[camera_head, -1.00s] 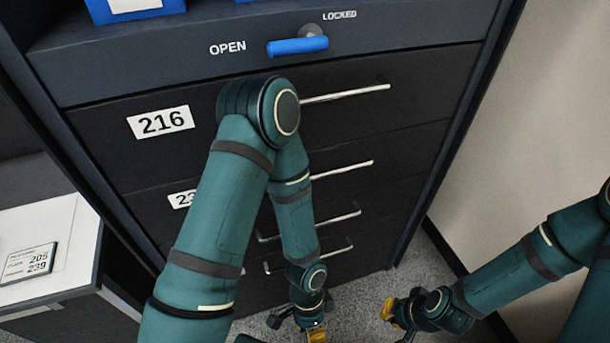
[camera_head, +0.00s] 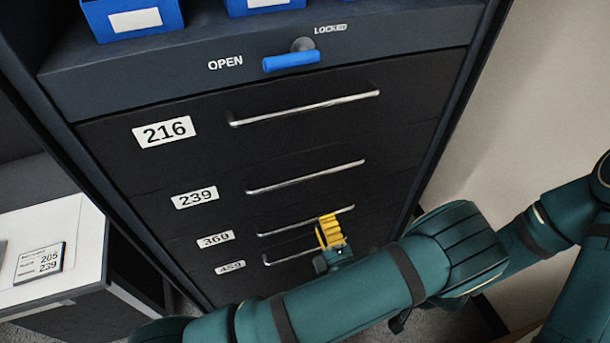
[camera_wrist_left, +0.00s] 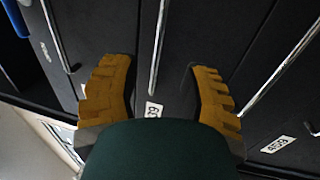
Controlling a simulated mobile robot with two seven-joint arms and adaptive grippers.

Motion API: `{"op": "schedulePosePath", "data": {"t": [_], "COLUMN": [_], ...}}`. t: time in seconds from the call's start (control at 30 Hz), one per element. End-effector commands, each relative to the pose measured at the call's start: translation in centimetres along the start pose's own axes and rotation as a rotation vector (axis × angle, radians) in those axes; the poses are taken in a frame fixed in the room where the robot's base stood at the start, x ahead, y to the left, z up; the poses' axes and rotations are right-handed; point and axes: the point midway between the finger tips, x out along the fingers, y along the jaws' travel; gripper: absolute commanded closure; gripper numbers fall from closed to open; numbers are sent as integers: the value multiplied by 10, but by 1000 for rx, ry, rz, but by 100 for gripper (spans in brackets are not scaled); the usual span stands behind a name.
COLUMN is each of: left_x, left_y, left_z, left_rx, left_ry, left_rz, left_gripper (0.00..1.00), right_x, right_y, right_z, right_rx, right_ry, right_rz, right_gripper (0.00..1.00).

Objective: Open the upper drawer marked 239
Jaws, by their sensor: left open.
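The upper drawer marked 239 (camera_head: 272,200) is the second black drawer down, flush with the cabinet front. Its white label (camera_head: 195,194) is at the left, and its silver bar handle (camera_head: 305,177) is bare. My right gripper is hidden in the head view.
A blue lever (camera_head: 291,61) points toward OPEN above the drawers. A white-topped unit (camera_head: 60,240) with a 205/239 card (camera_head: 40,263) stands left. A pale wall is right.

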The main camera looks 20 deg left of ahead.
Motion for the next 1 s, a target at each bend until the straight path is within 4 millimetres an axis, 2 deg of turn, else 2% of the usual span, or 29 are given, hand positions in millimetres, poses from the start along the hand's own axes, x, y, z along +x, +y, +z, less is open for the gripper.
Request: {"op": "schedulePosePath", "data": {"t": [0.17,0.6,0.8,1.0], "left_x": [22,106,128,135], "left_y": [0,-1,-1,-1], "left_z": [-2,-3,-2,-2], "left_rx": [-1,-2,-2,-1], "left_ry": [7,9,8,7], "left_rz": [0,-3,-3,-3], "left_gripper": [54,54,54,54], "right_x": [0,0,0,0], "right_y": [0,0,0,0], "right_z": [0,0,0,0], "right_rx": [0,0,0,-1], "right_ry": [0,0,-1,-1], "right_rz": [0,0,0,0], "right_gripper": [100,100,100,100]}}
